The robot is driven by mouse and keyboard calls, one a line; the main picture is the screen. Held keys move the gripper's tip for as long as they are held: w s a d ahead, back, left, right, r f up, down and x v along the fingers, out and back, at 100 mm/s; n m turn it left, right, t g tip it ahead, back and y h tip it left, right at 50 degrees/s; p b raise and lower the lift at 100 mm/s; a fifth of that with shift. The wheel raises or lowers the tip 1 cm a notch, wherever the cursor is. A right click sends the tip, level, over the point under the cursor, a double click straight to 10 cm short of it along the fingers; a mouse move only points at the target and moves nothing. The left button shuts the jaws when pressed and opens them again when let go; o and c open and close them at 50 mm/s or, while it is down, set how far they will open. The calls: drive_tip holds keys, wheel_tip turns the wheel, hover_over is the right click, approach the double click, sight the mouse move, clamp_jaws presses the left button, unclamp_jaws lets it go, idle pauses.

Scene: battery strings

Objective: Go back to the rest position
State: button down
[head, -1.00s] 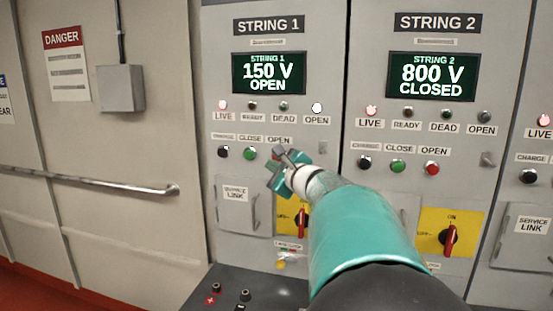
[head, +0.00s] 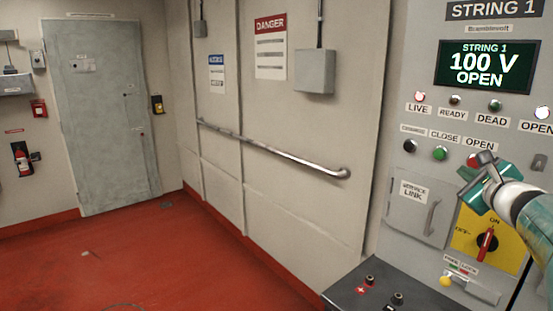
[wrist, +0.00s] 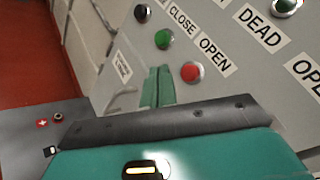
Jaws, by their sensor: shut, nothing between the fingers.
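My gripper (head: 476,184) is shut and empty, at the right of the head view, in front of the String 1 cabinet. It covers part of the panel between the red OPEN button (head: 474,160) and the yellow rotary switch plate (head: 466,240). In the wrist view the teal fingers (wrist: 155,88) show below the green CLOSE button (wrist: 163,39) and left of the red button (wrist: 191,72). I cannot tell how far the fingertips are from the panel. The String 1 display (head: 486,65) reads 100 V OPEN. The LIVE and OPEN lamps look lit.
A grey ledge with terminals (head: 340,291) juts out below the cabinet. A handrail (head: 270,150) runs along the wall under a grey box (head: 315,71). A grey door (head: 100,115) and a fire extinguisher (head: 22,160) are at the far left. The red floor (head: 130,260) is mostly clear.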

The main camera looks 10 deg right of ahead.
drive_tip(key=s+a+f+n+g+y, duration=0.1)
drive_tip(key=a+f+n+y, duration=0.3)
drive_tip(key=a, duration=0.5)
drive_tip(key=a+f+n+g+y, duration=0.1)
drive_tip(key=a+n+g+y, duration=0.1)
drive_tip(key=a+n, duration=0.55)
drive_tip(key=s+a+f+n+g+y, duration=0.1)
drive_tip(key=a+f+n+y, duration=0.2)
drive_tip(key=a, duration=0.8)
drive_tip(key=s+a+f+n+g+h, duration=0.2)
drive_tip(key=s+a+f+n+g, duration=0.1)
drive_tip(key=s+a+f+n, duration=0.2)
drive_tip(key=s+a+f+n+g+h, duration=0.2)
drive_tip(key=s+a+f+n, duration=0.4)
drive_tip(key=s+n, duration=0.4)
drive_tip(key=shift+s+a+f+g, duration=0.3)
drive_tip(key=shift+s+f+g, duration=0.1)
drive_tip(key=shift+f+g, duration=0.45)
drive_tip(key=shift+w+d+r, duration=0.1)
drive_tip(key=shift+d, duration=0.05)
